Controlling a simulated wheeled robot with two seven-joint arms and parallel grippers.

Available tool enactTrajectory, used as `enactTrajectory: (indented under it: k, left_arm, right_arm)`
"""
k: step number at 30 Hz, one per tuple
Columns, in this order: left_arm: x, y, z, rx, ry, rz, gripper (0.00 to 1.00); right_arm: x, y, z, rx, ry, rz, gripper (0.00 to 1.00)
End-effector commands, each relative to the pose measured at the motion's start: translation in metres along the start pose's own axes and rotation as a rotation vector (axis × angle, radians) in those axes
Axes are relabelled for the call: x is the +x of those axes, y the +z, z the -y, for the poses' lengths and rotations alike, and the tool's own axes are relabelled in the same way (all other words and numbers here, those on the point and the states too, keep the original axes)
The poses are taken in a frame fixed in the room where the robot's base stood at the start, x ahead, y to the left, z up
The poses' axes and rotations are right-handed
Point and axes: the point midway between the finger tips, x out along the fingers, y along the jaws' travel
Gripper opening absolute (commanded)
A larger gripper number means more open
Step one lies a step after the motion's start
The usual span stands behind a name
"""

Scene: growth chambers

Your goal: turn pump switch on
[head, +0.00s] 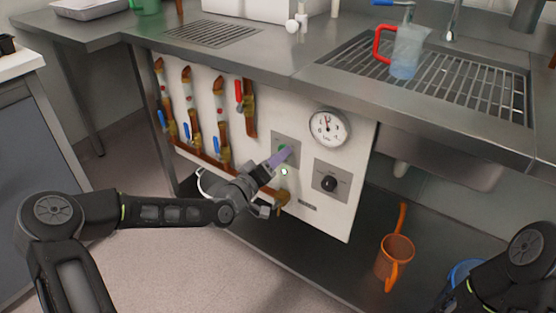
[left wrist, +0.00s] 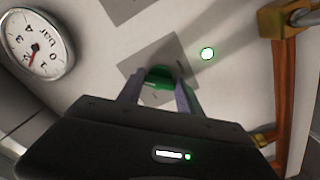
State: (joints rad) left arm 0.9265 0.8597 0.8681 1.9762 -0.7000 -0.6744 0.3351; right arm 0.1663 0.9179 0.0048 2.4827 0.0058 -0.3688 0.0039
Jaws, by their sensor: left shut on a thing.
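The pump switch is a green knob (left wrist: 160,74) on a square grey plate (head: 291,141) in the white panel. In the head view the knob is mostly hidden by my fingers. My left gripper (head: 281,156) reaches the plate from the lower left. In the left wrist view its two purple fingers (left wrist: 158,92) stand on either side of the green knob, shut on it.
A round gauge (head: 328,127) and a black knob (head: 329,183) sit right of the switch. Pipes with blue and red valve handles (head: 239,92) are on the left. A pitcher (head: 406,52) stands on the sink grate (head: 470,88). An orange mug (head: 395,256) is on the lower shelf.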

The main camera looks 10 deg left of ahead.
Motion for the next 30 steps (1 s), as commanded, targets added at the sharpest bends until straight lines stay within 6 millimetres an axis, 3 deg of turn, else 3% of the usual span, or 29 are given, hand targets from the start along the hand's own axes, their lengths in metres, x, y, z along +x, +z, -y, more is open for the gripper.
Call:
enactTrajectory:
  k: [19,20,27,30]
  left_arm:
    - [-0.0006,0.002,0.0013,0.076,-0.002,0.005,0.02]
    - [-0.0006,0.002,0.0013,0.076,-0.002,0.005,0.43]
    - [-0.0003,0.0011,0.0009,0.075,-0.001,0.003,0.62]
    - [-0.0002,0.0008,0.0007,0.075,-0.001,0.002,0.64]
  right_arm:
    - [0.0037,-0.0004,-0.0008,0.0,0.0,-0.002,0.36]
    - [0.0037,-0.0004,-0.0008,0.0,0.0,-0.002,0.36]
    - [0.0036,-0.0003,-0.0008,0.0,0.0,-0.002,0.36]
    - [0.0036,-0.0003,-0.0008,0.0,0.0,-0.002,0.36]
